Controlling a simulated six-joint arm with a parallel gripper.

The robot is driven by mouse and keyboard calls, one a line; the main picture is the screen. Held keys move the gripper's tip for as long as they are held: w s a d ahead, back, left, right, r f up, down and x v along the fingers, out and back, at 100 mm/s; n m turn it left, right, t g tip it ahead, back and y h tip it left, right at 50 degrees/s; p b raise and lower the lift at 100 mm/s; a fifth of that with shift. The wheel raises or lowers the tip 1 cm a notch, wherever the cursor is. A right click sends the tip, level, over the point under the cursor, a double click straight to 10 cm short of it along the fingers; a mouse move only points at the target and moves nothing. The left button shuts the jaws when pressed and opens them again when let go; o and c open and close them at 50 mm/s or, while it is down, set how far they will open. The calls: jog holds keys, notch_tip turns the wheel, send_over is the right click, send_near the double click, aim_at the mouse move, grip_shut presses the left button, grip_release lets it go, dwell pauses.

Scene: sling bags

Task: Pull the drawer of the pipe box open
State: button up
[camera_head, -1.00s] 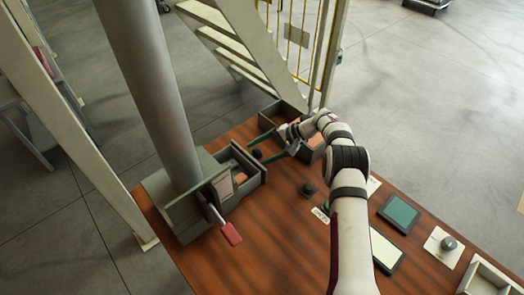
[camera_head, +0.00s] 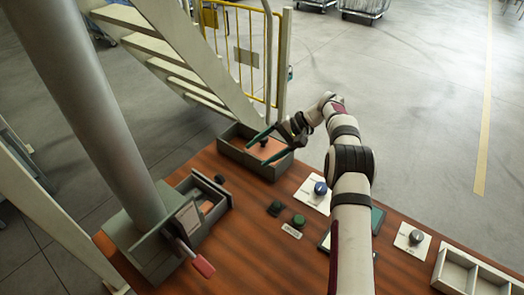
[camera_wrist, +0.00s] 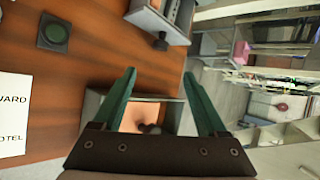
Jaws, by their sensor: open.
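The pipe box (camera_head: 125,235) is a grey box at the foot of a thick grey pipe. Its drawer (camera_head: 228,200) stands out to the right, with its open inside showing. A small dark knob (camera_head: 220,179) is on the drawer's front end. The drawer and knob also show at the top of the wrist view, the drawer (camera_wrist: 165,18) above the knob (camera_wrist: 160,43). My gripper (camera_head: 259,149) has its green fingers spread and empty, over or near a separate grey tray. The fingers also show in the wrist view (camera_wrist: 159,73), apart from the knob.
The grey tray (camera_head: 228,152) with an orange-brown inside stands at the table's back edge. A red-handled lever (camera_head: 204,266) sticks out by the pipe box. A dark button (camera_head: 275,208), a green button (camera_head: 298,221) and a blue knob (camera_head: 320,188) stand to the right.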

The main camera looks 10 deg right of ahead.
aim_at(223, 178)
jog(key=s+a+r+m+t+h, duration=0.1)
jog(key=s+a+m+t+h, duration=0.1)
jog(key=s+a+t, duration=0.3)
jog(key=shift+g, duration=0.3)
jog(key=x, duration=0.4)
jog(key=d+f+x, duration=0.1)
jog(key=x, duration=0.9)
jog(key=shift+s+d+f, duration=0.15)
jog(key=shift+f, duration=0.2)
jog(key=c, duration=1.2)
jog(key=shift+h, duration=0.3)
jog(key=shift+d, duration=0.15)
